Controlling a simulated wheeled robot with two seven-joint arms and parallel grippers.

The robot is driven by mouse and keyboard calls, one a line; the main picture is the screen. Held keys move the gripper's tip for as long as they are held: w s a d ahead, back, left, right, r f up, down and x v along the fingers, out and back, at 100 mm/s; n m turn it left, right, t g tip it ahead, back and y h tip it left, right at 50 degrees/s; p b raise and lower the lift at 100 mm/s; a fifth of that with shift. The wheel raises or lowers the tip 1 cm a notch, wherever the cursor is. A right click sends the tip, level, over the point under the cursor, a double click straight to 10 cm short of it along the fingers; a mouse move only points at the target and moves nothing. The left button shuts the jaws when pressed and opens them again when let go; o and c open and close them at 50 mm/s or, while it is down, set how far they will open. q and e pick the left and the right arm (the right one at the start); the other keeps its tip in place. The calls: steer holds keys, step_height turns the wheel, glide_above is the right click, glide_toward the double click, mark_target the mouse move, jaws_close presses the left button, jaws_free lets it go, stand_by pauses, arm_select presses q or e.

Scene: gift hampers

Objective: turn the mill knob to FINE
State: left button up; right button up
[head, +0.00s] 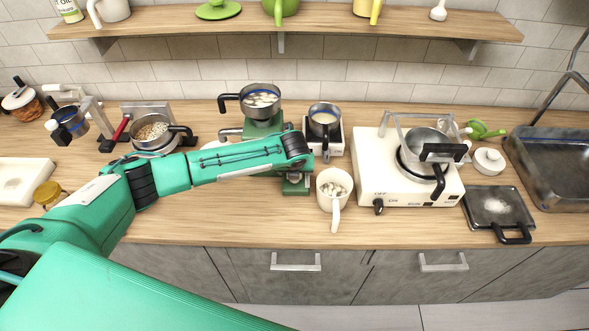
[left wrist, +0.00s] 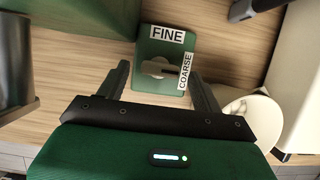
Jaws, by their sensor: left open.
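The mill (head: 264,127) is green, with a pan-like hopper of pale pieces on top; my left arm hides part of it in the head view. In the left wrist view, its green block (left wrist: 155,84) carries a FINE label (left wrist: 167,34) along the far edge and a COARSE label (left wrist: 185,73) on the right. The grey knob (left wrist: 158,67) lies between them, its bar roughly crosswise with one end near COARSE. My left gripper (left wrist: 159,73) is open, its fingers on either side of the knob. I cannot tell whether they touch it. My right gripper is not in view.
A white mug (head: 325,201) stands close to the right of the mill; it also shows in the left wrist view (left wrist: 250,118). A small scale with a pot (head: 324,120) is behind it. A white stove (head: 385,184) is farther right. Bare counter lies in front.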

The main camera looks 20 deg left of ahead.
arm_select(q)
steer(key=shift+x, duration=1.2)
steer(key=c, duration=1)
